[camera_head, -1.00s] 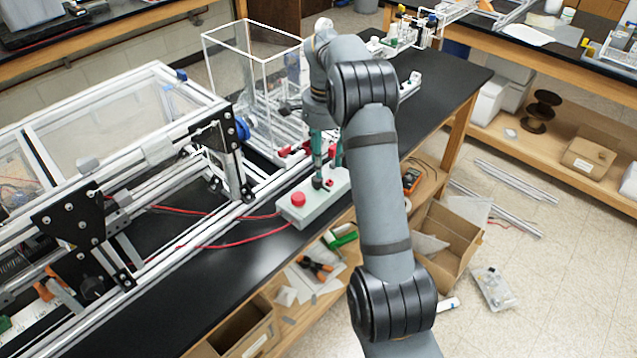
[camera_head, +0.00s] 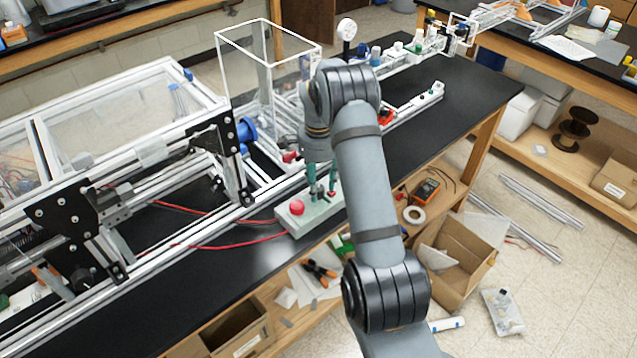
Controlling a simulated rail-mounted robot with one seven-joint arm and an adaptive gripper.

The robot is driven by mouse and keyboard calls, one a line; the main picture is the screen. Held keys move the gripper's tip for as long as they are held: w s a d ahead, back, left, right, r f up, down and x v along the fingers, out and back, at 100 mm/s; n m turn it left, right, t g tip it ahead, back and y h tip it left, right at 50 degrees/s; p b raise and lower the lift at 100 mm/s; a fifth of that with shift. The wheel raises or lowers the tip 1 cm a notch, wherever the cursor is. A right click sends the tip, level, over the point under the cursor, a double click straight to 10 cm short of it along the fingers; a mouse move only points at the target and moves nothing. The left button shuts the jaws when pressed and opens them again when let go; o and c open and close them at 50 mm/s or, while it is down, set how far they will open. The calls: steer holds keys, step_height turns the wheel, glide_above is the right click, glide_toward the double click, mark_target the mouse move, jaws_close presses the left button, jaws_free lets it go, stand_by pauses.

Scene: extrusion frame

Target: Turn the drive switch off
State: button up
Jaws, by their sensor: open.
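A pale grey control box (camera_head: 290,222) with a red push button (camera_head: 297,207) sits at the front edge of the black bench. My gripper (camera_head: 322,190) points down over the right half of this box. Its green fingers are apart, with a small dark part, perhaps the drive switch, showing at or between the tips. I cannot tell whether the fingers touch it. The switch's position is too small to read, and my forearm hides the right end of the box.
The aluminium extrusion frame (camera_head: 130,172) fills the bench to the left. A clear box with white edges (camera_head: 268,64) stands behind my gripper. Red cables (camera_head: 215,247) run left from the control box. Cardboard boxes (camera_head: 455,262) sit lower right. Bare bench (camera_head: 455,100) lies at the back right.

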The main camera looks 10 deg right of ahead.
steer(key=shift+c, duration=0.5)
jaws_close()
steer(key=shift+n, duration=0.3)
steer(key=n+b, duration=0.1)
steer(key=n, duration=0.3)
steer(key=shift+b, duration=0.35)
steer(key=n, duration=0.4)
steer(key=shift+n, duration=0.3)
steer(key=n, duration=0.4)
steer(key=shift+n, duration=2.4)
